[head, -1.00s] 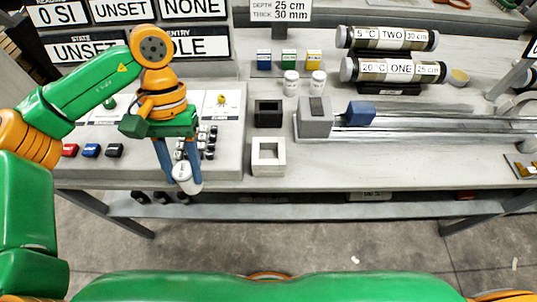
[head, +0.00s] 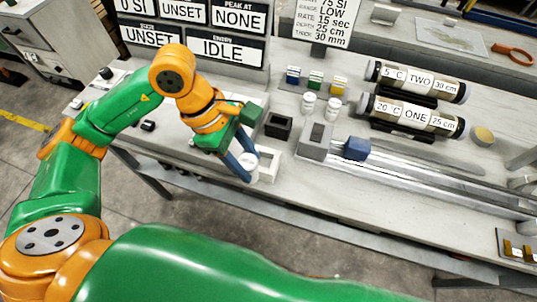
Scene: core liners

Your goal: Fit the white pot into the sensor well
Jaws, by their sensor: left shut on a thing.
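My left gripper (head: 246,174) is shut on a white pot (head: 251,160), its blue fingers pointing down. The held pot is at the left side of a white square holder (head: 274,166) and overlaps it in the head view. I cannot tell whether it touches the holder or is inside its opening. A grey block (head: 313,151) with a dark slot in its top stands to the right, at the rail's left end. The frames do not label which of these is the sensor well. My right gripper is not in view.
A black square holder (head: 278,126) stands behind the white one. Two white pots (head: 308,103) stand behind the grey block, near small coloured boxes (head: 315,81). A blue block (head: 357,149) sits on the rail. Two labelled core tubes (head: 416,82) lie behind it.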

